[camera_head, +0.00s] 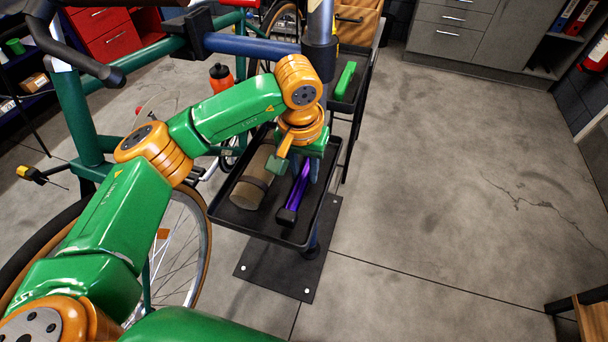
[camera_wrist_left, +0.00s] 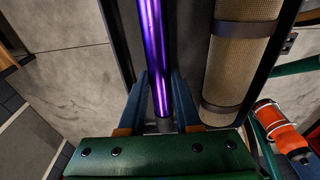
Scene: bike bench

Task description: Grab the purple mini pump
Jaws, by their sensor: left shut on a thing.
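The purple mini pump (camera_head: 297,192) lies lengthwise in the black tray (camera_head: 262,236), its dark end toward the front. My left gripper (camera_head: 298,172) reaches down over the tray and is shut on the pump. In the left wrist view the pump's shiny purple tube (camera_wrist_left: 155,60) runs between the two blue fingers of my left gripper (camera_wrist_left: 160,105). The pump's far end is partly hidden by the gripper in the head view. I do not see my right gripper.
A tan roll with a dark strap (camera_head: 250,182) lies left of the pump in the tray. An orange bottle (camera_head: 221,78) is on the bike frame (camera_head: 75,110) behind my arm. A green object (camera_head: 345,80) lies on a tray farther back.

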